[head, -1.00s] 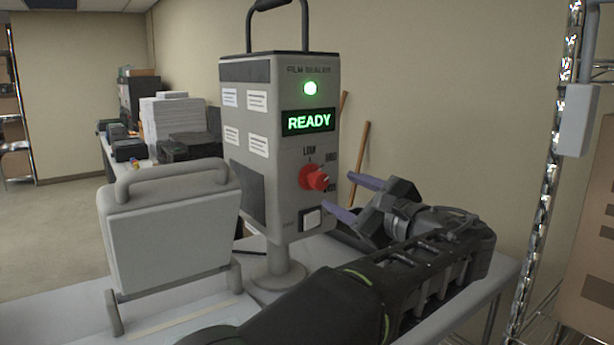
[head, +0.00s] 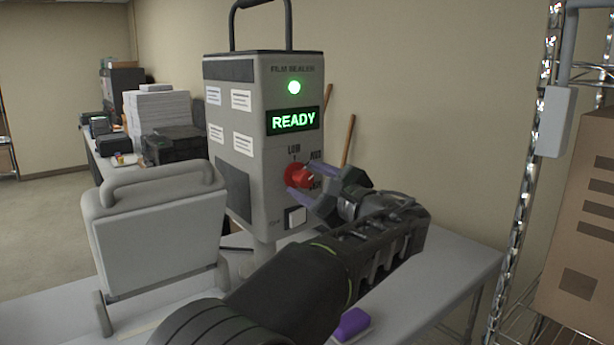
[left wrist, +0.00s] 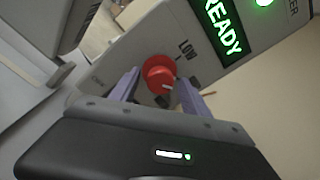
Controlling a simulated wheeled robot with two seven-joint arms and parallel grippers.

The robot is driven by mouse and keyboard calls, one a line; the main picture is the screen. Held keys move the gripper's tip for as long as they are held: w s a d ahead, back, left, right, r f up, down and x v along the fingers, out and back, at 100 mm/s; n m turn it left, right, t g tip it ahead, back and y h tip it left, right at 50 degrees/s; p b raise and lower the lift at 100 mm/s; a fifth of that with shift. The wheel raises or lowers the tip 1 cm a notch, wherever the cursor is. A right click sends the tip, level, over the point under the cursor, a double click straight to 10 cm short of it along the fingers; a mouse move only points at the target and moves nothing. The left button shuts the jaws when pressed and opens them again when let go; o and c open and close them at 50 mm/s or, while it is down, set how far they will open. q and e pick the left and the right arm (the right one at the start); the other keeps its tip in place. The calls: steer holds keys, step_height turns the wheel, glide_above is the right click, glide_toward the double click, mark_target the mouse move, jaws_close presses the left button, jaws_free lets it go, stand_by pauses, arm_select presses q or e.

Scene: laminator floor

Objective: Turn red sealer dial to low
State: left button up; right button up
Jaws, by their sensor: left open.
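The red dial (head: 297,174) is on the front of the grey film sealer (head: 240,95), below the lit green READY display (head: 292,121). LOW is printed above the dial, with other labels to its right, partly covered by my fingers. My left gripper (head: 305,182) is open at the dial, coming from the right. In the left wrist view, the dial (left wrist: 158,73) shows between the purple fingertips of the gripper (left wrist: 160,80). Its white mark points away from the LOW label. I cannot tell whether the fingers touch it. My right gripper is not in view.
A grey panel-like device with a handle (head: 158,235) stands left of the sealer on the table (head: 455,255). A purple object (head: 352,323) lies on the table near my arm. A wire rack with a cardboard box (head: 580,220) stands at right. Paper stacks (head: 160,115) sit behind.

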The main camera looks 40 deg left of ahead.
arm_select(q)
steer(key=shift+w+a, duration=0.1)
steer(key=shift+a, duration=0.2)
jaws_close()
stand_by(0.5)
